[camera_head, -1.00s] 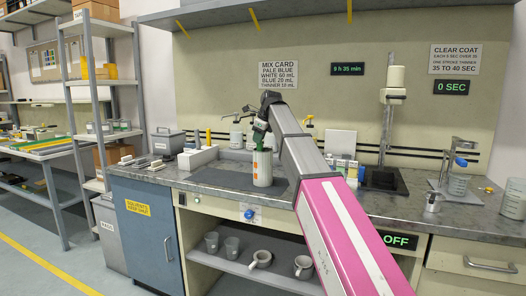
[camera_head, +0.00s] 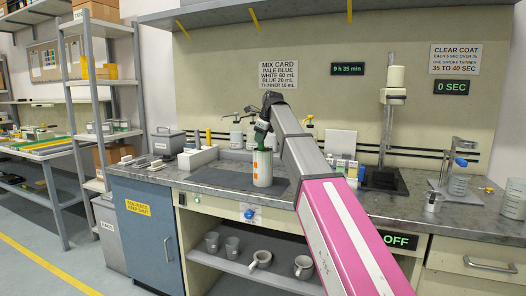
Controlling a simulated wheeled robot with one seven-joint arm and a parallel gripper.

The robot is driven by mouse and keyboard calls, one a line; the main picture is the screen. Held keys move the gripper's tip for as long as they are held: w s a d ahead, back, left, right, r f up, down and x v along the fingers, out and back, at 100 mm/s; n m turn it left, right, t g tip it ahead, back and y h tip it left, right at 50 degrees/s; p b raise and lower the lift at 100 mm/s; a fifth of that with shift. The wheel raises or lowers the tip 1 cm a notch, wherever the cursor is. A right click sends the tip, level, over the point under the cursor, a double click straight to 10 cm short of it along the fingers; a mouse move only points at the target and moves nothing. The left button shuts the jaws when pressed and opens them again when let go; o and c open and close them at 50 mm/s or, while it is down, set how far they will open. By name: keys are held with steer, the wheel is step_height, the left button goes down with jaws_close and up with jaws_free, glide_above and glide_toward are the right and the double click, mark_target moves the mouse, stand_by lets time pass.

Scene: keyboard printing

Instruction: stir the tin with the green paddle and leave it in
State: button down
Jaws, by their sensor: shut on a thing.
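The tin (camera_head: 262,169) is a white cylinder with an orange mark, standing upright on a dark mat (camera_head: 218,178) on the bench. The green paddle (camera_head: 261,139) stands in the tin's top, its upper part showing above the rim. Its lower end is hidden inside the tin. My gripper (camera_head: 262,127) is above the tin, shut on the top of the green paddle. My arm comes in from the lower right, and its fingers are small and partly dark in this view.
A white block holder (camera_head: 197,158) stands left of the tin. Pump bottles (camera_head: 236,134) stand behind it. Mugs (camera_head: 304,267) sit on the shelf below. The mat's left part is clear.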

steer(key=shift+f, duration=0.85)
jaws_free()
stand_by(0.3)
stand_by(0.6)
steer(key=v, duration=1)
stand_by(1.1)
steer(key=shift+r, duration=0.1)
step_height(320, 180, up, 8)
stand_by(1.0)
